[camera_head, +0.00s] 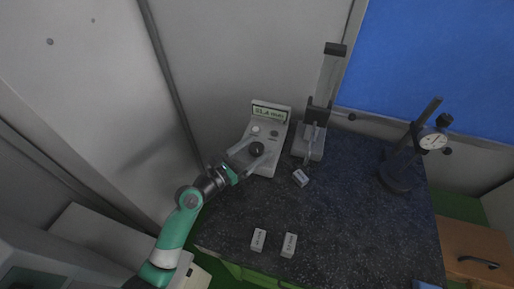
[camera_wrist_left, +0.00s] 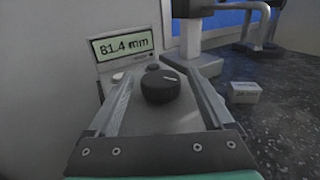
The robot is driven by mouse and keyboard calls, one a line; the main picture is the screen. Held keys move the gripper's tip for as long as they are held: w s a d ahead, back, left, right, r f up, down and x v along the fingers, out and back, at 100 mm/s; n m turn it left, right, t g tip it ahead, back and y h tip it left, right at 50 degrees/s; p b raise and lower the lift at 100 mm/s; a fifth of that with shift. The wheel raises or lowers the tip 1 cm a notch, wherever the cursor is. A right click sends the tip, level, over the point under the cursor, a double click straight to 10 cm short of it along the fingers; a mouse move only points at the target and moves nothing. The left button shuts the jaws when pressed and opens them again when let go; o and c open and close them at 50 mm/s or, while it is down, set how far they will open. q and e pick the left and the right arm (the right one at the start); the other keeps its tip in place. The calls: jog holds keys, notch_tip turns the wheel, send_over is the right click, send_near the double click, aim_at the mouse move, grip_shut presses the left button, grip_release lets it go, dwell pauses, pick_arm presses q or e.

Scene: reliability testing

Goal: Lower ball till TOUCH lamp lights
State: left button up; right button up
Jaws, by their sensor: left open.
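A grey control box (camera_head: 264,167) has a dark round knob (camera_head: 257,148) and a lit display (camera_head: 269,113). In the left wrist view the display (camera_wrist_left: 123,45) reads 81.4 mm. Above the knob sit a pale round button or lamp (camera_head: 255,129) and a darker one (camera_head: 274,134); no bright glow shows, and I cannot read their labels. My left gripper (camera_head: 258,154) is open, its fingers on either side of the knob (camera_wrist_left: 160,84) with visible gaps. The drop stand (camera_head: 317,128) is right of the box; I cannot make out the ball. My right gripper is out of view.
A small labelled block (camera_head: 300,177) lies before the stand. Two more blocks (camera_head: 258,240) (camera_head: 289,245) lie near the front edge. A dial gauge stand (camera_head: 402,172) is at the right. The middle of the dark speckled worktop (camera_head: 345,215) is clear.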

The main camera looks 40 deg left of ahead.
pick_arm(q)
jog(key=shift+w, duration=0.45)
grip_shut()
jog(key=n+y+p, duration=0.1)
jog(key=y+p, duration=0.1)
jog(key=p, duration=0.2)
jog(key=n+y+p, duration=0.2)
jog(key=p, duration=0.3)
jog(key=r+n+g+y+p, duration=0.1)
jog(key=y+p, duration=0.1)
jog(key=p, duration=0.3)
jog(key=shift+w+d+y, duration=0.1)
jog(key=shift+d+y, duration=0.05)
jog(key=shift+y, duration=0.25)
jog(key=shift+f+n+g+y+p, duration=0.2)
jog(key=shift+n+g+y+p, duration=0.15)
jog(key=shift+n+y, duration=0.2)
jog(key=shift+f+n+g+y, duration=0.25)
jog(key=shift+n+y, duration=0.3)
jog(key=shift+y, duration=0.2)
jog(key=shift+r+n+g+y+b, duration=0.1)
jog(key=shift+n+g+y+b, duration=0.25)
jog(key=shift+n+g+y, duration=0.35)
